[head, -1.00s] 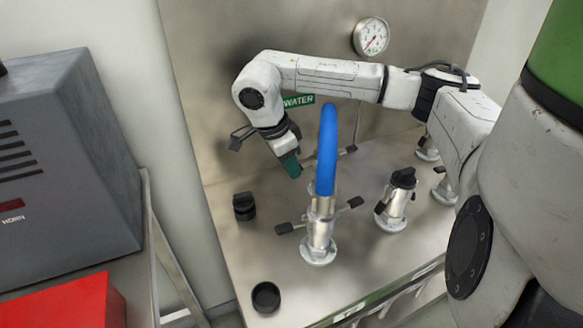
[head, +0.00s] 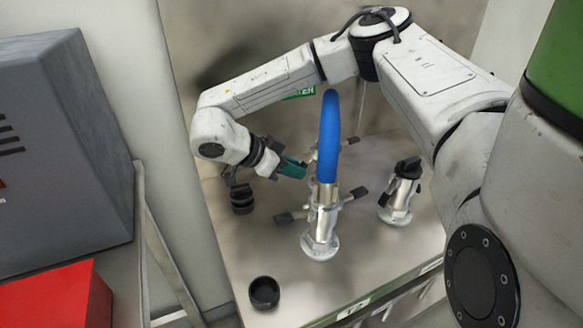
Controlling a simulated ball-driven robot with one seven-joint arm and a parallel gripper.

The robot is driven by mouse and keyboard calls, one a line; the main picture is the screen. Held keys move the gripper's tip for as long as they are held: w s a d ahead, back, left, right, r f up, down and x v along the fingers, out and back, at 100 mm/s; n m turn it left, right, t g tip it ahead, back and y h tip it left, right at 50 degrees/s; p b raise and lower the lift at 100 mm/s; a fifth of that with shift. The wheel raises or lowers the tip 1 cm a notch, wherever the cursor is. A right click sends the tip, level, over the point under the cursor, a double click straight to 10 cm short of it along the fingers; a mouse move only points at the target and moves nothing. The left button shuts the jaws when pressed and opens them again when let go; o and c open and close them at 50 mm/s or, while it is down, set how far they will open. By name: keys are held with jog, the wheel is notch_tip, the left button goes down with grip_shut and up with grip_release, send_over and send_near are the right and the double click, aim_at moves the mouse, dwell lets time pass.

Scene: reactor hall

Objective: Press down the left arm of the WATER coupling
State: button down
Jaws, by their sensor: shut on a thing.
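The green WATER sign (head: 300,93) is on the back panel, partly covered by my arm. Below it, a metal coupling (head: 313,153) stands near the panel, mostly behind the blue hose (head: 329,135). Its right arm (head: 352,140) has a dark tip and shows beyond the hose. Its left arm is hidden at my gripper. My gripper (head: 301,169), with teal fingers, reaches in from the left. Its fingers are shut at the coupling's left side, apparently on the left arm; the contact itself is too small to see clearly.
A front coupling (head: 319,238) carries the hose; its dark-tipped arms stick out left and right. A black-capped coupling (head: 399,192) stands right. Black caps sit left (head: 242,198) and in front (head: 264,292). A grey cabinet (head: 65,150) and red box (head: 55,297) are left.

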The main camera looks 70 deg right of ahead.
dwell(0.3)
jog(key=c, duration=1)
grip_release()
jog(key=v, duration=1)
jog(key=shift+w+a+r+p, duration=0.2)
jog(key=shift+a+p, duration=0.05)
jog(key=shift+p, duration=0.15)
